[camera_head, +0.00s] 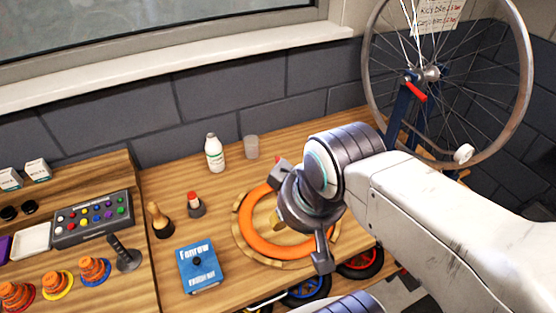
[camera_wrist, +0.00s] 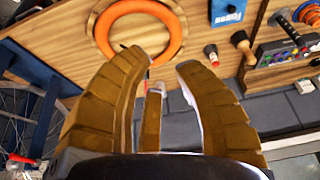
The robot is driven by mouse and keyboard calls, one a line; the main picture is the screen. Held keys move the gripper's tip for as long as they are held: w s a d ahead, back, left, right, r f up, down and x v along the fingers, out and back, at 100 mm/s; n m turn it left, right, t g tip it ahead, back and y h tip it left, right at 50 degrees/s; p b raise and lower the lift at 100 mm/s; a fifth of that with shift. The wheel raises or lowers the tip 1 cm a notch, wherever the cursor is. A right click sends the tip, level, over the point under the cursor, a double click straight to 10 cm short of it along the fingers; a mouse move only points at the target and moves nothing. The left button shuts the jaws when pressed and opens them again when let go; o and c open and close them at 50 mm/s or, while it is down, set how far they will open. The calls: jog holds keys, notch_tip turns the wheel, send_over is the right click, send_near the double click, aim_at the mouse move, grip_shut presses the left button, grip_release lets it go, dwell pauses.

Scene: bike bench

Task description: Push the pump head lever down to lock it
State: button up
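A black lever (camera_head: 117,243) stands tilted up from a round dark base on the bench at the left; it is the likeliest pump head lever, though no pump shows clearly. It also seems to show at the top right of the wrist view (camera_wrist: 284,17). My gripper (camera_head: 300,235) is over the orange ring (camera_head: 251,236), well to the right of the lever and apart from it. In the wrist view its brown fingers (camera_wrist: 160,68) are spread with a gap between them. Nothing is visibly held. The gripper hides part of the ring and a red piece behind it.
A blue box (camera_head: 200,268), a red-topped piece (camera_head: 195,205) and a wooden-handled tool (camera_head: 160,220) stand between gripper and lever. A button box (camera_head: 92,218) and orange cones (camera_head: 94,270) flank the lever. A white bottle (camera_head: 214,155) stands behind; a wheel (camera_head: 372,60) is right.

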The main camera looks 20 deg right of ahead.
jog(key=shift+m+g, duration=0.4)
jog(key=shift+g, duration=0.3)
jog(key=w+r, duration=0.1)
jog(key=w, duration=0.2)
jog(key=w+d+r, duration=0.1)
jog(key=w, duration=0.2)
jog(key=w+d+r+p, duration=0.1)
jog(key=w+r, duration=0.1)
jog(key=w, duration=0.2)
grip_shut()
jog(key=w+d+g+p, duration=0.1)
jog(key=w+d+g, duration=0.15)
jog(key=w, duration=0.75)
jog(key=w+d+f+m+g+p, duration=0.1)
jog(key=w+d+f+m+p, duration=0.1)
jog(key=w+d+f, duration=0.5)
jog(key=shift+w+d+f+g, duration=0.15)
jog(key=shift+w+f+g, duration=0.2)
jog(key=shift+w+f, duration=2.55)
jog(key=shift+s+f, duration=0.2)
jog(key=shift+f, duration=0.05)
jog(key=shift+s+f, duration=0.2)
jog(key=shift+f, duration=1.55)
jog(key=shift+s+f, duration=0.15)
jog(key=shift+f, duration=1.65)
